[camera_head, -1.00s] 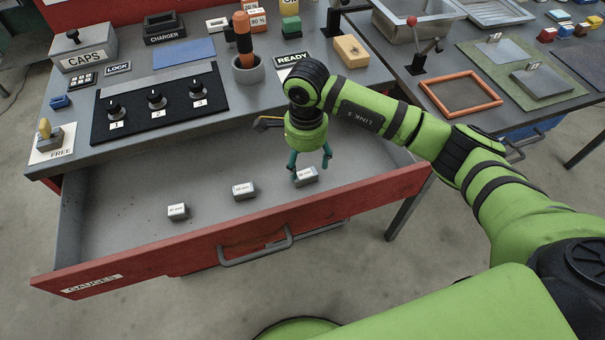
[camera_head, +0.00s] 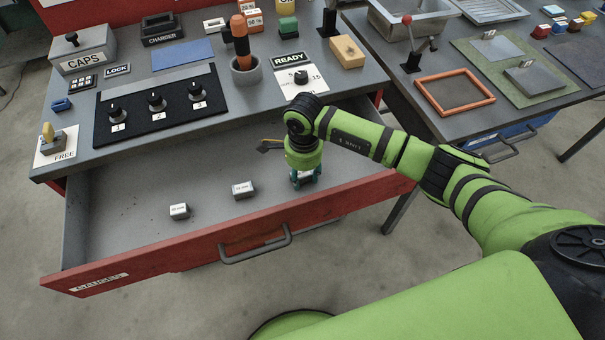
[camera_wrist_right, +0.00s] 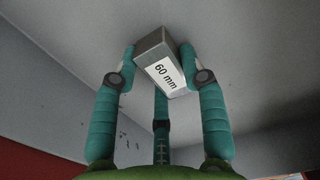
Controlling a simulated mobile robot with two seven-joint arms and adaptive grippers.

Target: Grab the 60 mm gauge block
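My left gripper is not in view.
Two similar labelled blocks lie left in the drawer, one in the middle (camera_head: 243,190) and one further left (camera_head: 179,211). The red drawer front (camera_head: 180,255) stands close in front of my gripper. The bench top (camera_head: 230,105) with a knob panel overhangs behind.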

